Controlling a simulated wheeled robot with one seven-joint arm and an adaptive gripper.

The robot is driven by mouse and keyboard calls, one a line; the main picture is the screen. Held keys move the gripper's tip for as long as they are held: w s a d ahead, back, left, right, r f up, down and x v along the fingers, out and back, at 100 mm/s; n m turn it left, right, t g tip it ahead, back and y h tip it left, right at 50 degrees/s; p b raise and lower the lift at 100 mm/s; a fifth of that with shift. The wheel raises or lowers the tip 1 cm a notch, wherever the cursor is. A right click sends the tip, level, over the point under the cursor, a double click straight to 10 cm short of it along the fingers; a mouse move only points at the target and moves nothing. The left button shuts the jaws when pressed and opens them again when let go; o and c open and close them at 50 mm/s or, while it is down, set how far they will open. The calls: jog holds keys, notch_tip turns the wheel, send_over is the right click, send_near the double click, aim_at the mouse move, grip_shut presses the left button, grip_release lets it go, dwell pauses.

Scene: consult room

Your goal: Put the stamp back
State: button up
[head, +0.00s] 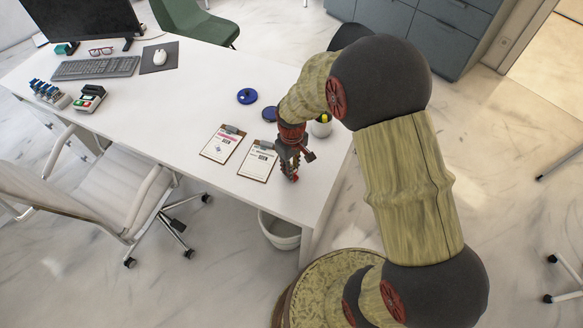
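Several blue-handled stamps (38,85) stand in a rack (62,102) on the left part of the white desk. Beside it is a dark holder with green and red pads (89,98). My gripper (291,177), dark and red, points down over the desk's front right part, at the right edge of the right clipboard (257,162). It is seen small and from above. I cannot tell whether its fingers are open or shut, or whether a stamp is between them. The left clipboard (221,144) lies beside the right one; both carry printed sheets with a dark mark.
Two blue round items (247,96) lie behind the clipboards. A cup with something yellow (321,126) stands right of my gripper. A keyboard (95,68), mouse (159,57) and monitor are at the far left. A white chair (100,185) stands at the desk's front. The desk's middle is clear.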

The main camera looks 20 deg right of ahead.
jog(key=o, duration=0.3)
jog(key=s+r+m+t+p, duration=0.1)
jog(key=s+r+p, duration=0.15)
jog(key=r, duration=1.15)
jog(key=s+r+m+t+p, duration=0.15)
jog(key=s+r, duration=0.25)
jog(key=r, duration=1)
jog(key=s+r+t, duration=0.1)
jog(key=s+r, duration=0.1)
jog(key=s, duration=0.2)
jog(key=s+r+m+t, duration=0.1)
jog(key=s+r, duration=0.2)
jog(key=s, duration=0.1)
jog(key=s+r+m+t, duration=0.1)
jog(key=s+r, duration=0.1)
jog(key=s, duration=0.3)
jog(key=shift+r+b, duration=0.35)
jog(key=shift+b, duration=0.05)
